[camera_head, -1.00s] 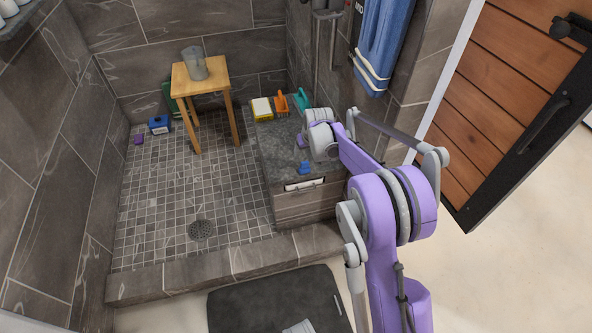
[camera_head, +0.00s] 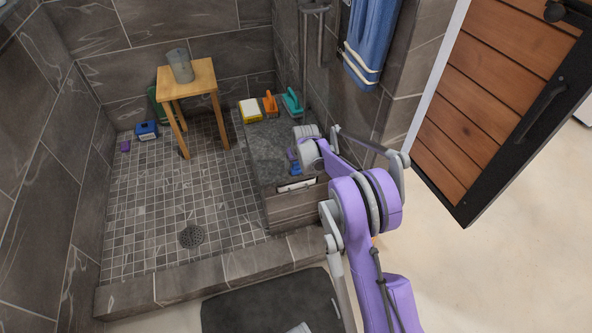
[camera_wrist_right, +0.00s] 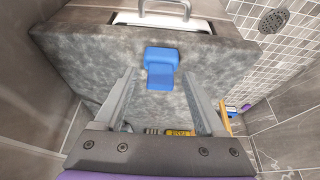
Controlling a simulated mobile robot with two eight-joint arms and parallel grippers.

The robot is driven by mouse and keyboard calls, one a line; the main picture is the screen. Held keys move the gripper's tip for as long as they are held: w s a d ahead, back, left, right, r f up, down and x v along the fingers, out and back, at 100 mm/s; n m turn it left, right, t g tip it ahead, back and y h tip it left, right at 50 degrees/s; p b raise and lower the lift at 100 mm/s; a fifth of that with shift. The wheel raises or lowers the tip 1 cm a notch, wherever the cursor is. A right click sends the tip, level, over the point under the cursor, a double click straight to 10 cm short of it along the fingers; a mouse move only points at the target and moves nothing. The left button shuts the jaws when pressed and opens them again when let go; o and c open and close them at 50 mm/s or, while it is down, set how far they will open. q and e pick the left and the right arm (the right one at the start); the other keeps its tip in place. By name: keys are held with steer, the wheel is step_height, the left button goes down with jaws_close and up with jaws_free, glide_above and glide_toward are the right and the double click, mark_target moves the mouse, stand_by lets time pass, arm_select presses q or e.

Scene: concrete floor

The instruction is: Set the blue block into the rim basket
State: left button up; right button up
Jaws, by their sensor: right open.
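The blue block (camera_head: 296,168) sits on the grey stone top of the low bench, near its front edge. In the right wrist view the blue block (camera_wrist_right: 161,68) has a stepped shape and appears between my fingertips, with stone showing on both sides. My right gripper (camera_wrist_right: 159,76) is open and empty above the bench top; in the head view it is mostly hidden behind its wrist. A white, shallow piece with a grey handle (camera_wrist_right: 152,19) is at the bench's front edge; I cannot tell if it is the rim basket. My left gripper is out of view.
At the back of the bench (camera_head: 265,150) are a yellow-and-white sponge (camera_head: 250,111), an orange brush (camera_head: 270,103) and a teal brush (camera_head: 292,101). A wooden stool (camera_head: 203,75) holds a grey pitcher (camera_head: 180,66). The tiled shower floor on the left is mostly clear.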

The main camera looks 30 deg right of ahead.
steer(key=c, duration=1.1)
steer(key=shift+r, duration=0.1)
jaws_close()
steer(key=shift+r, duration=0.1)
